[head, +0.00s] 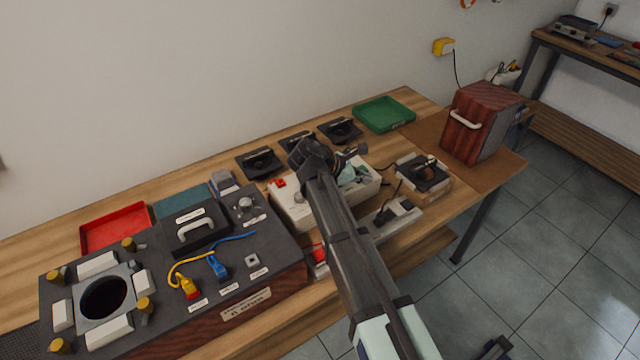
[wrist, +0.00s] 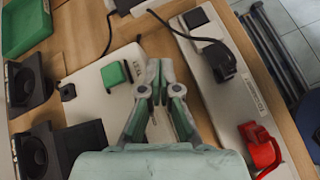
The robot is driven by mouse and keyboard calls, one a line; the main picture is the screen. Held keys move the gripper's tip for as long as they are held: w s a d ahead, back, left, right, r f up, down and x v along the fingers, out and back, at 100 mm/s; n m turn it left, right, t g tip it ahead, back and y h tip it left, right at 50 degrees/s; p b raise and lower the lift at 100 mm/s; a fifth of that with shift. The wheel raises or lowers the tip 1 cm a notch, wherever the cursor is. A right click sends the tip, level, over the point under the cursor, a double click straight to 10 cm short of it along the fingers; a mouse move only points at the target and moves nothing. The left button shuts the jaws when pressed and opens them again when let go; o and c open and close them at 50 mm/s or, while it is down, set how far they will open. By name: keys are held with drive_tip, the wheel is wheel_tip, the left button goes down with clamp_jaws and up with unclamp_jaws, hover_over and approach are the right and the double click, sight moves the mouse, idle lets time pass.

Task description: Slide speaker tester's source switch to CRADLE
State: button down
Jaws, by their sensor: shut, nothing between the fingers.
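A low cream-coloured box (head: 292,212) stands mid-table, with a red rocker (head: 279,183) at its left end; I take it to be the speaker tester. In the wrist view the box (wrist: 98,105) shows a green square button (wrist: 114,75), a small black knob or jack (wrist: 67,91) and a small printed label beside the button. My gripper (head: 350,153) is shut and empty above the box's right part. In the wrist view my gripper (wrist: 160,88) is near the box's edge, right of the green button. Contact cannot be told. The source switch cannot be clearly made out; my arm and fingers hide part of the box.
A power strip (wrist: 228,88) with a red plug (wrist: 260,148) and black plug lies along the front. Several black speakers (head: 259,163) and a green tray (head: 384,114) are behind. A dark console (head: 150,270) stands left, a wooden cabinet (head: 480,120) right.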

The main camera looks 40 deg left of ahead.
drive_tip(key=s+a+r+n+y, duration=0.1)
drive_tip(key=s+a+n, duration=0.1)
drive_tip(key=s+a, duration=0.4)
drive_tip(key=s+a+r+n+y+p, duration=0.1)
drive_tip(key=s+a+r+n, duration=0.1)
drive_tip(key=s+a, duration=0.3)
drive_tip(key=s+n, duration=0.1)
drive_tip(key=s, duration=0.2)
drive_tip(key=shift+a+r, duration=0.15)
drive_tip(key=shift+a, duration=0.25)
drive_tip(key=shift+s, duration=0.1)
drive_tip(key=shift+p+x, duration=1.3)
drive_tip(key=shift+x, duration=3.7)
drive_tip(key=shift+s, duration=0.15)
